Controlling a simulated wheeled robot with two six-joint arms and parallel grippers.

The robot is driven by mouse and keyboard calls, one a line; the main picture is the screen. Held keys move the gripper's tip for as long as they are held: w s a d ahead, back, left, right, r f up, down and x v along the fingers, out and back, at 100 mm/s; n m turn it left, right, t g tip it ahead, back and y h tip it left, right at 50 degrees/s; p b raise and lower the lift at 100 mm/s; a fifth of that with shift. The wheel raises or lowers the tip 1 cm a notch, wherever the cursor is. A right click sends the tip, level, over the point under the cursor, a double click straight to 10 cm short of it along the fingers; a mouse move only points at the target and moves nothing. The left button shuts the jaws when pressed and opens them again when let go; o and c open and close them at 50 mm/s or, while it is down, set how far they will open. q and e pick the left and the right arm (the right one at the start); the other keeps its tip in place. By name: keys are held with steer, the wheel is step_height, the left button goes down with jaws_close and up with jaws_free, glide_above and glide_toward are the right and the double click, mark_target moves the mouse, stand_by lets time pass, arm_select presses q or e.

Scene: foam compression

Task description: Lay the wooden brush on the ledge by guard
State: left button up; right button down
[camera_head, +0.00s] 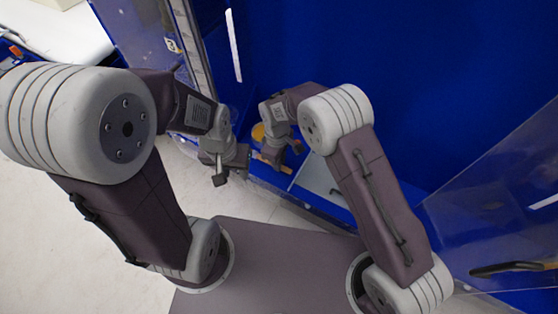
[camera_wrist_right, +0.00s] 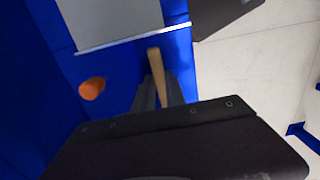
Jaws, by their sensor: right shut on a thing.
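The wooden brush (camera_wrist_right: 156,65) shows as a light brown handle in the right wrist view. My right gripper (camera_wrist_right: 161,92) is shut on it, and the handle sticks out past the fingertips over a blue surface. In the head view my right gripper (camera_head: 280,158) is at the blue machine's front edge, with a bit of the brush (camera_head: 266,158) beside it. The brush's other end is hidden. My left gripper (camera_head: 220,175) hangs just left of it, over the pale floor; its jaw opening is unclear. The blue ledge (camera_wrist_right: 179,60) lies under the brush; I cannot tell whether they touch.
A grey plate (camera_wrist_right: 105,20) with a pale edge lies beside the brush; it also shows in the head view (camera_head: 318,178). An orange round thing (camera_wrist_right: 92,88) stands on the blue surface. Clear panels (camera_head: 500,200) with a dark handle flank the right side.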

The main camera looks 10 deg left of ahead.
steer(key=shift+f+b, duration=0.3)
steer(key=shift+f, duration=0.25)
steer(key=c, duration=1.3)
jaws_free()
step_height(320, 180, up, 9)
steer(key=shift+a, duration=0.2)
steer(key=shift+w, duration=0.1)
